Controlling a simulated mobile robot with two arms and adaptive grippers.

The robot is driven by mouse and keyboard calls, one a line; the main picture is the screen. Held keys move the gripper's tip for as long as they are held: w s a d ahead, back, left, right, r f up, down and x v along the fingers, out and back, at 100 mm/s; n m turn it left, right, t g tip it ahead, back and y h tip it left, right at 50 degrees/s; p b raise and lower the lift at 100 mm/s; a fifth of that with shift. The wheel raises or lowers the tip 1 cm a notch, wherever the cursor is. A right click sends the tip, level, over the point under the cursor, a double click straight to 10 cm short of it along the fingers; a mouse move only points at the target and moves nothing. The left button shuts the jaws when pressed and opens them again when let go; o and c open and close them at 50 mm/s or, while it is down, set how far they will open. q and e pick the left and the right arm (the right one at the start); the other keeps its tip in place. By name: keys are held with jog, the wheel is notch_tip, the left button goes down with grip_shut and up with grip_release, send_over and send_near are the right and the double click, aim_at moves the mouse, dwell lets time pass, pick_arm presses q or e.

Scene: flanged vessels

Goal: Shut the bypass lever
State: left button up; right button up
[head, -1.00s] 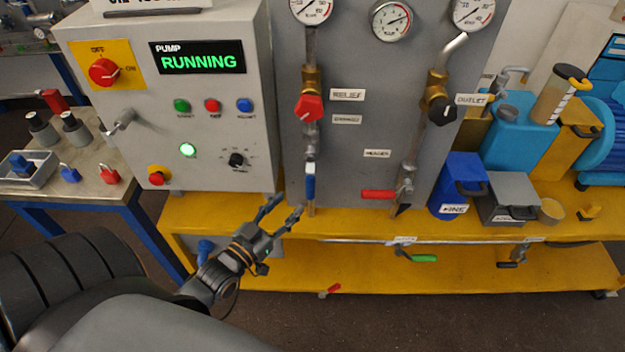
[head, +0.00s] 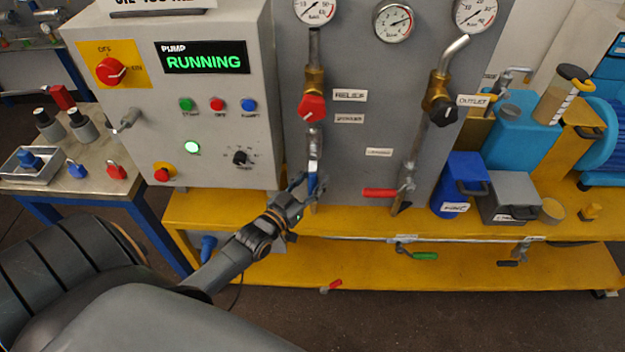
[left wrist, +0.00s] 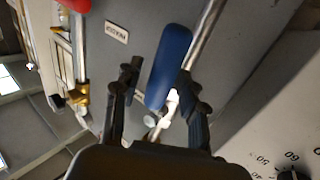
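A blue lever handle (head: 313,186) hangs on the left pipe of the grey panel, in line with the pipe. In the left wrist view the blue lever (left wrist: 170,66) lies between the two dark fingers of my left gripper (left wrist: 160,88). A gap shows at the left finger; the right finger is close to the handle, and I cannot tell if it touches. In the head view my left gripper (head: 304,184) is open at the blue lever. A red lever (head: 380,193) sits crosswise on the right pipe. My right gripper is not in view.
A red relief knob (head: 312,107) sits above the blue lever. The control box (head: 180,130) reading RUNNING stands close on the left. A yellow bench edge (head: 350,222) runs below, with a green lever (head: 425,256) under it. Blue and grey containers (head: 507,195) stand right.

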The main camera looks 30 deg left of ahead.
pick_arm(q)
grip_shut()
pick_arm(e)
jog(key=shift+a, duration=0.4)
pick_arm(q)
jog(key=shift+f, duration=0.1)
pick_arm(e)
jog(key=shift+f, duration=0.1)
pick_arm(q)
jog(key=shift+w+d+f+n+t+b, duration=0.15)
jog(key=shift+w+d+n+t+b, duration=0.15)
jog(key=shift+b, duration=0.25)
jog(key=shift+w+d+f+n+t+b, duration=0.1)
jog(key=shift+d+n+b, duration=0.1)
jog(key=shift+n+b, duration=0.3)
jog(key=w+d+r+n+t+y+b, duration=0.1)
jog(key=d+r+n+y+b, duration=0.1)
jog(key=n+y+b, duration=0.4)
jog(key=w+d+r+n+t+y+b, duration=0.1)
jog(key=r+n+y+b, duration=0.4)
jog(key=n, duration=1.2)
jog(key=shift+w+d+r+y+b, duration=0.2)
jog(key=shift+w+d+y+b, duration=0.4)
jog(key=shift+d+y, duration=0.55)
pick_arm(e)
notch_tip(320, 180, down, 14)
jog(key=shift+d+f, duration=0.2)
pick_arm(q)
jog(key=shift+s+a, duration=0.15)
